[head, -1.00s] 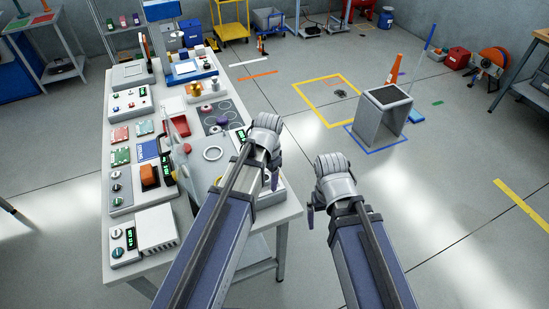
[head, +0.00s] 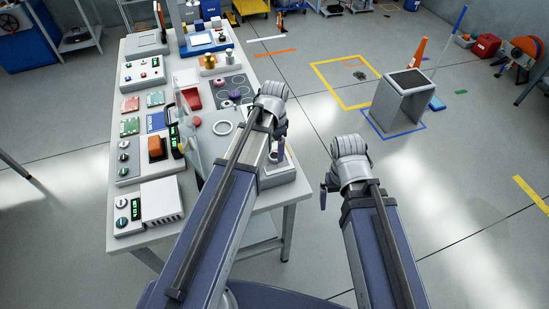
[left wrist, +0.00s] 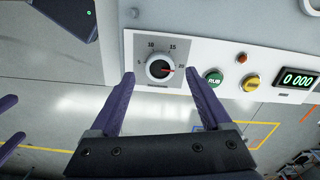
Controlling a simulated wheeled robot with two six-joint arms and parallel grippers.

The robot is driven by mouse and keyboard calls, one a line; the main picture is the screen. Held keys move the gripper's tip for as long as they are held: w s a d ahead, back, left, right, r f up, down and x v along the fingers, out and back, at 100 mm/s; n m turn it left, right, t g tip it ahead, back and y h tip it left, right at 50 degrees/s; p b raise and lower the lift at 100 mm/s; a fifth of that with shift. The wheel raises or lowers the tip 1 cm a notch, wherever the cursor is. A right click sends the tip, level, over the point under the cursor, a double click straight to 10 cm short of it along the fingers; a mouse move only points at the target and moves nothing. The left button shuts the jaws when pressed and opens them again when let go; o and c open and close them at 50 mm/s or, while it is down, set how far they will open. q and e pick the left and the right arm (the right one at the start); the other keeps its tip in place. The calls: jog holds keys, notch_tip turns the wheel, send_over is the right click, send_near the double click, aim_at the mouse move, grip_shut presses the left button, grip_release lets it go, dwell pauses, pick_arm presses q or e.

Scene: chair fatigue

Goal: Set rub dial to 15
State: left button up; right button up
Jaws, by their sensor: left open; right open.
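The rub dial (left wrist: 159,67) is a black knob with a light rim on a white panel, with marks 5, 10, 15 and 20 around it. Its red pointer points right, close to the 20 mark. My left gripper (left wrist: 160,82) is open in the left wrist view, its two purple fingers on either side below the dial and nothing between them. In the head view my left gripper (head: 278,140) is over the right edge of the table, hiding much of the panel there. My right gripper (head: 326,188) is open and empty, beyond the table's right edge.
A green RUB button (left wrist: 214,79), a yellow button (left wrist: 252,82), a small red light (left wrist: 241,58) and a display reading 0 000 (left wrist: 297,79) sit right of the dial. Several devices crowd the table (head: 224,203). A grey box stool (head: 399,105) stands on the open floor.

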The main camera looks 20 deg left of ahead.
aim_at(275, 157)
pick_arm(q)
jog(key=shift+f+b, duration=1)
jog(key=shift+f, duration=0.5)
pick_arm(e)
notch_tip(275, 157, down, 3)
jog(key=shift+r, duration=0.1)
pick_arm(q)
jog(key=shift+c, duration=0.3)
grip_shut()
